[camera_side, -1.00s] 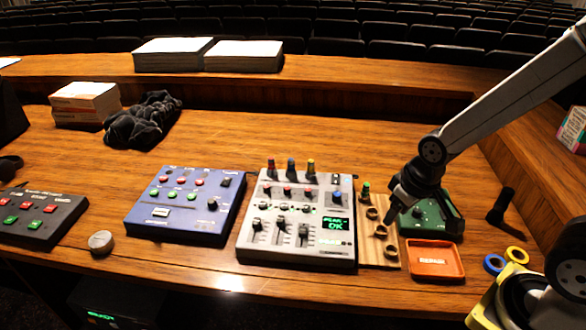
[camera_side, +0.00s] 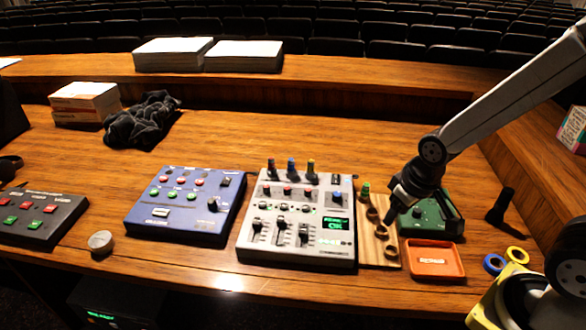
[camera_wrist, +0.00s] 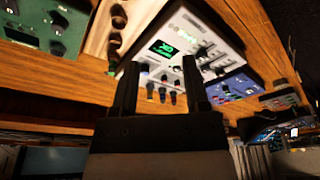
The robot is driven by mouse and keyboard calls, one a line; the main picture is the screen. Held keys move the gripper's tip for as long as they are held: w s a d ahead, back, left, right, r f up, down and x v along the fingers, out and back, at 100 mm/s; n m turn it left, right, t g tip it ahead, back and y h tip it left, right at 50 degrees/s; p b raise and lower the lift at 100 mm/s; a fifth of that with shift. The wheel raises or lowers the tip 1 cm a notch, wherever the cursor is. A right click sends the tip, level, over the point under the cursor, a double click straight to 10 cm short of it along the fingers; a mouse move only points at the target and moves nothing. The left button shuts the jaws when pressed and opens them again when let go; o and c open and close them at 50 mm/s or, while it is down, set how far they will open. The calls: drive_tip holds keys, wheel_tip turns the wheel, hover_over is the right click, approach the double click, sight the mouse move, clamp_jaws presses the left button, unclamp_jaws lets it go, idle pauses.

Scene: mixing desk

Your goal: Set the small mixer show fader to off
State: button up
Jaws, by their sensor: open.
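The small mixer (camera_side: 298,215) is a pale grey box on the wooden desk, with several knobs and a lit green display (camera_side: 335,223). Its black sliding faders (camera_side: 281,228) stand in slots at the lower left of its face. I cannot read their labels, so I cannot tell which is the show fader. My gripper (camera_side: 388,220) is to the right of the mixer, above the wooden strip, apart from the faders. In the wrist view my gripper (camera_wrist: 160,65) shows two dark fingers spread apart with nothing held between them. The mixer (camera_wrist: 208,25) shows beyond them.
A blue control box (camera_side: 185,205) stands left of the mixer. A round grey puck (camera_side: 101,241) sits at the front left. Desk behind the mixer is clear.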

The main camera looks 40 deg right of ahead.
drive_tip(key=shift+o, duration=0.2)
drive_tip(key=shift+o, duration=0.8)
drive_tip(key=w+a+f+n+g, duration=0.1)
drive_tip(key=w+a+f+n, duration=0.1)
drive_tip(key=w+a, duration=0.3)
drive_tip(key=w+a+f+n, duration=0.2)
drive_tip(key=w+a, duration=0.3)
drive_tip(key=w, duration=0.8)
drive_tip(key=w+a+f+n+g, duration=0.1)
drive_tip(key=w+a+n, duration=0.3)
drive_tip(key=w, duration=0.5)
drive_tip(key=shift+w+a+f+n+g, duration=0.15)
drive_tip(key=shift+a+f, duration=0.1)
drive_tip(key=shift+a, duration=0.15)
drive_tip(key=shift+w+a+f+n+g, duration=0.15)
drive_tip(key=shift+a+f, duration=0.1)
drive_tip(key=shift+a, duration=0.15)
drive_tip(key=shift+w+a+f, duration=0.2)
drive_tip(key=shift+a+f, duration=0.05)
drive_tip(key=shift+a, duration=0.1)
